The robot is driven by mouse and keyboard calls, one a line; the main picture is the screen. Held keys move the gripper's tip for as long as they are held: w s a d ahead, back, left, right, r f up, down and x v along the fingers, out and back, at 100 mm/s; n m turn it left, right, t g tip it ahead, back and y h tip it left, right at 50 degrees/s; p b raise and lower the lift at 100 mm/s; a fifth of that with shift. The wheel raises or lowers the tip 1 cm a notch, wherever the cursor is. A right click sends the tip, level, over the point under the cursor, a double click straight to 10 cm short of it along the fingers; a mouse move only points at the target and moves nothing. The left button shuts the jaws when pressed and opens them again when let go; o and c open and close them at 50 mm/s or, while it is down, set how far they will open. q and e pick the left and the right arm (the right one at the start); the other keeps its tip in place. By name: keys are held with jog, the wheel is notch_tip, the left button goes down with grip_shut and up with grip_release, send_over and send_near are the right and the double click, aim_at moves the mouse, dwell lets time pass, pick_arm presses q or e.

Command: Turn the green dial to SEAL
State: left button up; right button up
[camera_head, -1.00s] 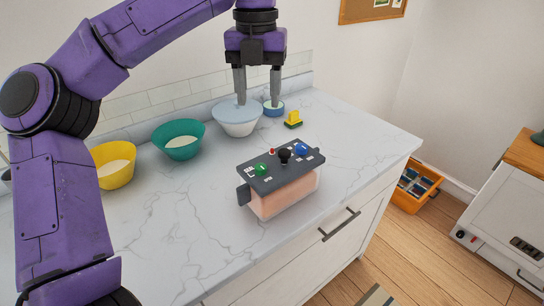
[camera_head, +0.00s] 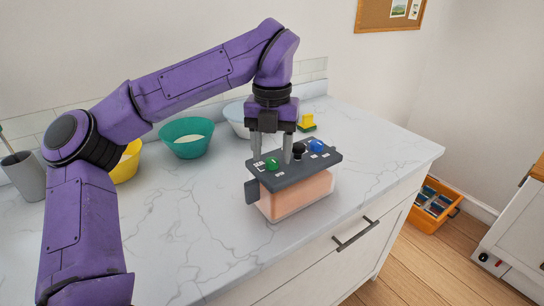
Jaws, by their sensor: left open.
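The green dial (camera_head: 272,163) sits on the left part of the dark top panel (camera_head: 290,175) of a box with a clear, pinkish body (camera_head: 297,196). A black knob (camera_head: 299,150) and a blue dial (camera_head: 315,146) are farther right on the same panel. Small white labels lie around the dials, too small to read. My left gripper (camera_head: 272,157) points down with its fingers spread, right over the green dial. I cannot tell whether the fingers touch the panel. My right gripper is not in view.
A teal bowl (camera_head: 188,140), a yellow bowl (camera_head: 126,165) and a pale blue bowl (camera_head: 236,115) stand behind the box. A yellow and green item (camera_head: 307,123) is near the wall. A grey cup (camera_head: 24,176) stands far left. The counter's front (camera_head: 215,265) is clear.

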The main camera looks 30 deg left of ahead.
pick_arm(q)
jog(key=shift+d+f, duration=0.1)
jog(key=shift+f, duration=0.45)
grip_shut()
